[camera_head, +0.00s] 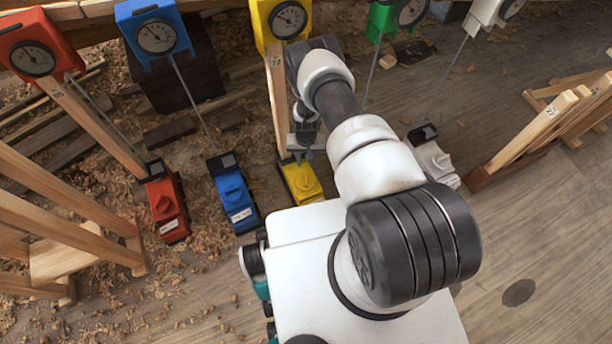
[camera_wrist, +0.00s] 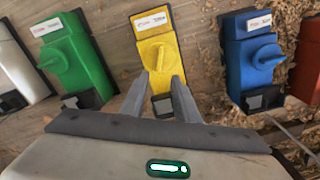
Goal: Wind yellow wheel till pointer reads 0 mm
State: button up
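The yellow wheel (camera_wrist: 156,54) is a raised round knob with a bar handle on top of a yellow box (camera_wrist: 175,48), seen in the wrist view. The same yellow box (camera_head: 303,183) stands on the floor in the head view. My gripper (camera_wrist: 161,80) is open, its two fingers apart at the near end of the wheel; I cannot tell whether they touch it. In the head view my gripper (camera_head: 304,150) is partly hidden above the box. The yellow dial gauge (camera_head: 288,19) is at the top; its pointer is too small to read in mm.
Similar boxes stand beside it: blue (camera_head: 234,198), red (camera_head: 166,207) and white (camera_head: 433,162); a green box (camera_wrist: 78,60) shows in the wrist view. Wooden props (camera_head: 540,130) stand at right and trestles (camera_head: 60,225) at left. Shavings litter the left floor.

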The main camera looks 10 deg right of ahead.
aim_at(306, 178)
notch_tip(306, 178, down, 14)
jog(key=b, duration=0.5)
grip_shut()
